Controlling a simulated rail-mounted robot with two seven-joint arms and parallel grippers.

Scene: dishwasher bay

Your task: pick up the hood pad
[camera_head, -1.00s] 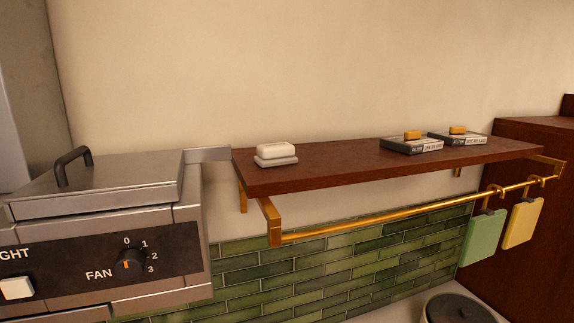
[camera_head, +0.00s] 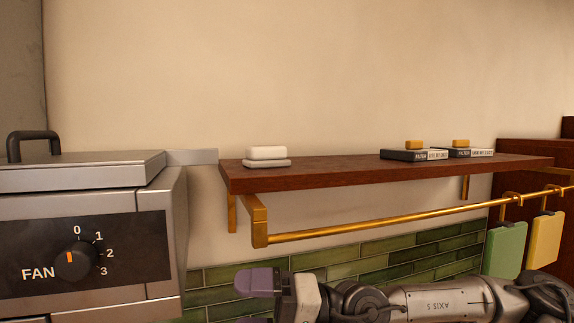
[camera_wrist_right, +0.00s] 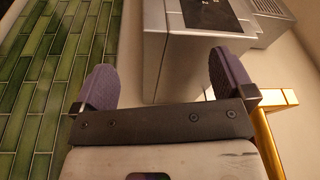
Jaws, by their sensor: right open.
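A white pad-like block (camera_head: 267,153) lies on a pale base at the left end of the brown shelf (camera_head: 350,172). No label shows which thing is the hood pad. My right gripper (camera_head: 256,303) is below the shelf and its brass rail, apart from these things, with its purple fingers pointing left. It is open and empty in the right wrist view (camera_wrist_right: 163,70). My left gripper is out of view.
The steel hood unit (camera_head: 75,245) with a fan knob stands at the left, close to the shelf end. A brass rail (camera_head: 370,220) runs in front of the shelf and holds a green board (camera_head: 503,250) and a yellow board (camera_head: 545,240). Green tiles line the wall below.

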